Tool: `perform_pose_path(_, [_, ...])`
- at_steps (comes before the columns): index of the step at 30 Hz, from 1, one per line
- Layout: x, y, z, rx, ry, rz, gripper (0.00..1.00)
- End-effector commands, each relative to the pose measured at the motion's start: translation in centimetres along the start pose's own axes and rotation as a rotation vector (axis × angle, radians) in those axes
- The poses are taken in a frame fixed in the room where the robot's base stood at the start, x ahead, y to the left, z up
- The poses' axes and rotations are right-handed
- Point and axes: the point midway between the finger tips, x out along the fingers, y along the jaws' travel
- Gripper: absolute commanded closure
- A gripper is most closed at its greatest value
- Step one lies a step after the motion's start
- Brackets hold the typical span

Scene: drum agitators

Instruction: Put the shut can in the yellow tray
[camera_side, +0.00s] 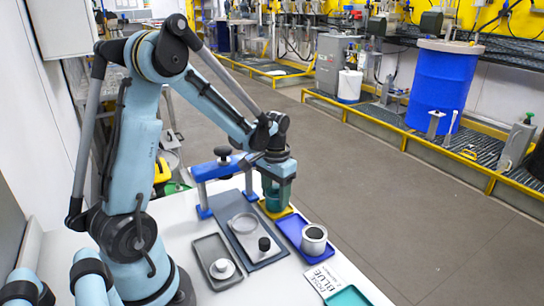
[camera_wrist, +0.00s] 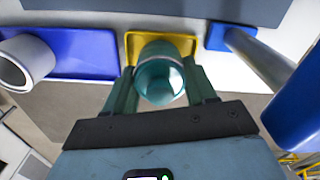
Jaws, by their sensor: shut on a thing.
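A teal can (camera_side: 277,198) is between the fingers of my gripper (camera_side: 278,182), upright over the yellow tray (camera_side: 264,208). In the wrist view the teal can (camera_wrist: 161,76) sits between the two green fingers of my gripper (camera_wrist: 162,88). Its near end looks closed and shiny. The yellow tray (camera_wrist: 133,47) shows behind and around the can there. I cannot tell whether the can's base touches the tray. My gripper is shut on the can.
A blue tray (camera_side: 289,226) with a grey can (camera_side: 314,239) stands beside the yellow tray. A blue frame (camera_side: 214,170) with a black knob stands on the other side. A dark board (camera_side: 268,258), grey tray (camera_side: 207,250), printed card (camera_side: 322,279) and teal tray (camera_side: 348,297) lie nearby.

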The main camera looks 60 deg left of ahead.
Motion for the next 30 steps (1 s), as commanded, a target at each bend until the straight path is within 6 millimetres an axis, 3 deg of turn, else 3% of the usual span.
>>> perform_pose_path(10, [0.06,0.00,0.00,0.000,0.000,0.000,0.73])
perform_pose_path(11, [0.06,0.00,0.00,0.000,0.000,0.000,0.43])
perform_pose_path(16, [0.06,0.00,0.00,0.000,0.000,0.000,0.17])
perform_pose_path(28, [0.06,0.00,0.00,0.000,0.000,0.000,0.15])
perform_pose_path(30, [0.06,0.00,0.00,0.000,0.000,0.000,0.07])
